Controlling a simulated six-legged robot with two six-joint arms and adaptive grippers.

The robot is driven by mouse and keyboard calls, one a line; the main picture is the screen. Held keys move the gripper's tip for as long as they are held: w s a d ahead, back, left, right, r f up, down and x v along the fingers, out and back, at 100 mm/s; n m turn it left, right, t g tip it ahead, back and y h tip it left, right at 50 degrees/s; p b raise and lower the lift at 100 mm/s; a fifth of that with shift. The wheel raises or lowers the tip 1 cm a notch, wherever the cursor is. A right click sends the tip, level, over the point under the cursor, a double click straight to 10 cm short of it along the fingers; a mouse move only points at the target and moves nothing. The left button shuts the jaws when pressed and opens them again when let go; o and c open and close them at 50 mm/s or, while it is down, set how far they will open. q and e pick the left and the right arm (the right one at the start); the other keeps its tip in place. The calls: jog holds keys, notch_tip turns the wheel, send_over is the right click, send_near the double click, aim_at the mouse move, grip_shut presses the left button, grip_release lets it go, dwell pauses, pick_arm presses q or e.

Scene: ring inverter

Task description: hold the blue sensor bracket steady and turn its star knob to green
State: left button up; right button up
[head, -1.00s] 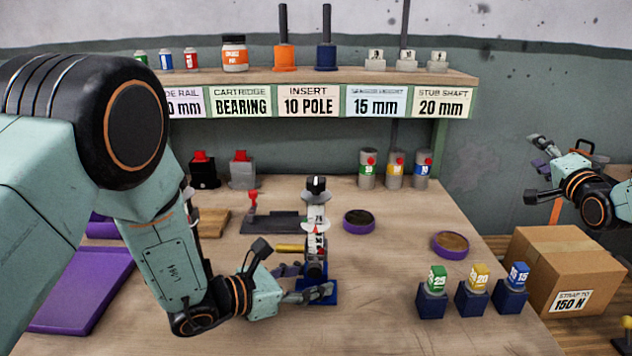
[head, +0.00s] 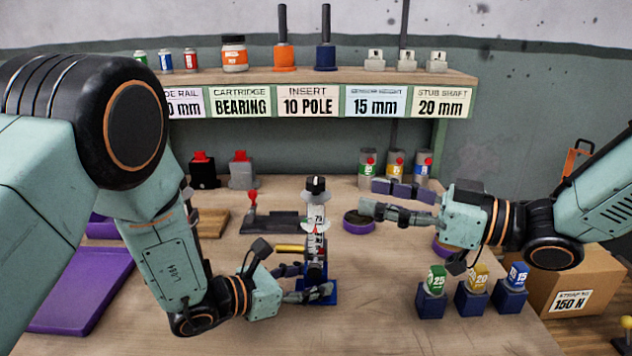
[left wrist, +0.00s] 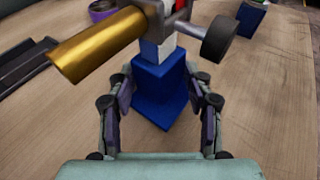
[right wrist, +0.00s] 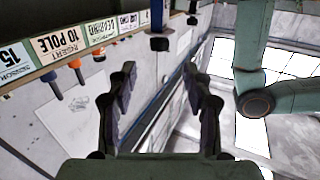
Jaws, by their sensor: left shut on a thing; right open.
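The blue sensor bracket (head: 331,293) stands on the bench below a white scale column (head: 318,222) with a black top (head: 316,185). My left gripper (head: 306,282) is shut on the blue bracket, low down. In the left wrist view the blue bracket (left wrist: 158,85) sits between the fingers, below a brass cylinder (left wrist: 98,45) and a dark round knob (left wrist: 220,39). I cannot tell which part is the star knob, and no green mark is clear. My right gripper (head: 384,199) is open and empty, right of the column and apart from it.
Blue blocks with green, yellow and blue tops (head: 431,285) stand at front right, near a cardboard box (head: 575,285). A purple tray (head: 80,290) lies left. A labelled shelf (head: 300,80) spans the back.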

aim_at(316, 178)
jog(key=shift+x, duration=5.5)
grip_shut()
